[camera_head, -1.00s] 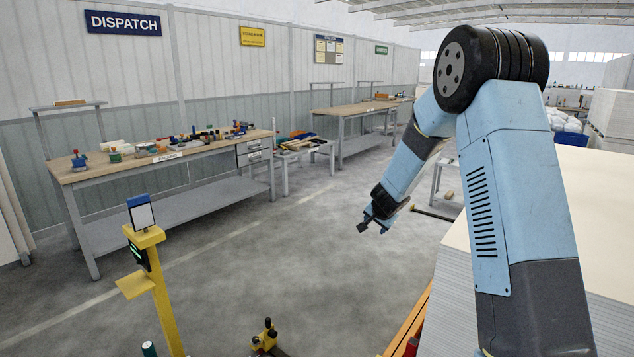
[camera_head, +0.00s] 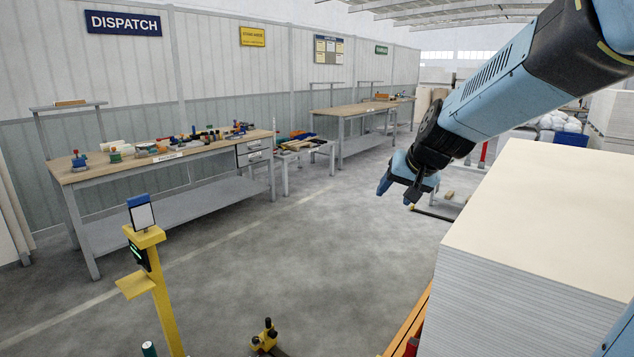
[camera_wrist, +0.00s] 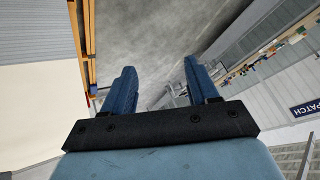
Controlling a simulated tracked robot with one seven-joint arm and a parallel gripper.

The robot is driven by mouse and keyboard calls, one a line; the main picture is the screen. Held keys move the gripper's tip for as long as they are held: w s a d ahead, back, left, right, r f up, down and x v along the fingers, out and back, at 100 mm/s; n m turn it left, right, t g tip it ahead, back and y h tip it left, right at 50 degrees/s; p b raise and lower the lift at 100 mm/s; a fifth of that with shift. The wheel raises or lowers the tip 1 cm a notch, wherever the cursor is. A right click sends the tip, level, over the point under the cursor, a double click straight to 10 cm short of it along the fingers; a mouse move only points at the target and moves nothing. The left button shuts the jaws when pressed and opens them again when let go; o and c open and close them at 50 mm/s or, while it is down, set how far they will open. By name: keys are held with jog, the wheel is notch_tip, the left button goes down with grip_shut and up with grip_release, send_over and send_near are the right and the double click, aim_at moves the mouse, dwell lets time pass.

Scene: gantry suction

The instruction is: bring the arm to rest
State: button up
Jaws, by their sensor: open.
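My gripper (camera_head: 398,186) is in the head view right of centre, in the air at the left of a tall stack of pale sheets (camera_head: 545,210). My arm reaches to it from the upper right corner. In the wrist view my gripper (camera_wrist: 158,85) shows two blue fingers spread apart, with nothing between them but the grey floor (camera_wrist: 150,35) behind. The gripper is open and empty, and I see it touching nothing.
A yellow post (camera_head: 160,290) with a small screen stands at the lower left. The dispatch bench (camera_head: 130,228) with tools lines the left wall. An orange edge (camera_head: 408,318) borders the stack. The middle floor is clear.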

jog(key=s+d+n+h, duration=0.1)
jog(key=s+d, duration=0.1)
jog(key=s, duration=1)
jog(key=s+d+r+n+g+h, duration=0.1)
jog(key=s+d, duration=0.2)
jog(key=s, duration=0.8)
jog(key=shift+s+d+g+h, duration=0.3)
jog(key=shift+s+d, duration=0.05)
